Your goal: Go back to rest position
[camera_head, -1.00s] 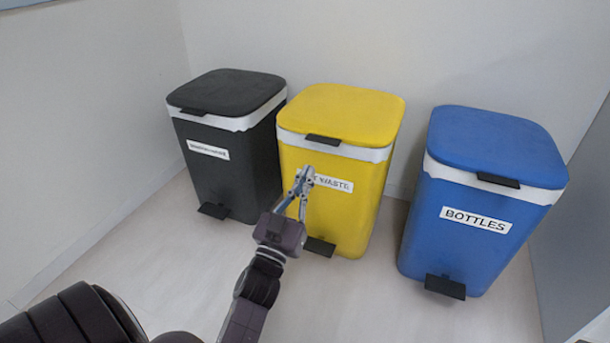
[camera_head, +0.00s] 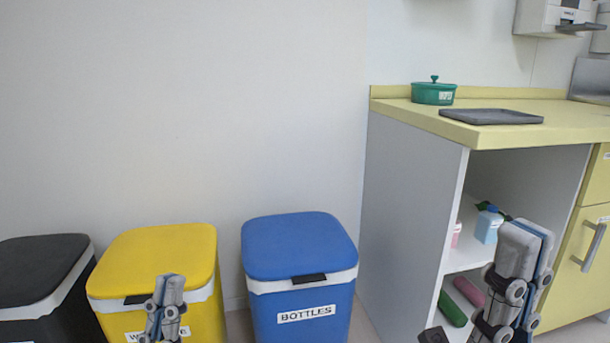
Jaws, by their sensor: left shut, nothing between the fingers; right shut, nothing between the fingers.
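My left gripper (camera_head: 165,305) is at the lower left, pointing up in front of the yellow bin (camera_head: 160,255), with its fingers together and nothing in them. My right gripper (camera_head: 525,245) is at the lower right, pointing up in front of the open shelf of the counter. Its fingers are also together and empty. The lower parts of both arms are mostly out of the picture.
A black bin (camera_head: 40,270) and a blue bin (camera_head: 300,250) labelled BOTTLES stand beside the yellow one, lids closed. The yellow counter (camera_head: 400,105) carries a green pot (camera_head: 433,93) and a grey tray (camera_head: 490,117). Bottles (camera_head: 487,227) stand on the shelf below.

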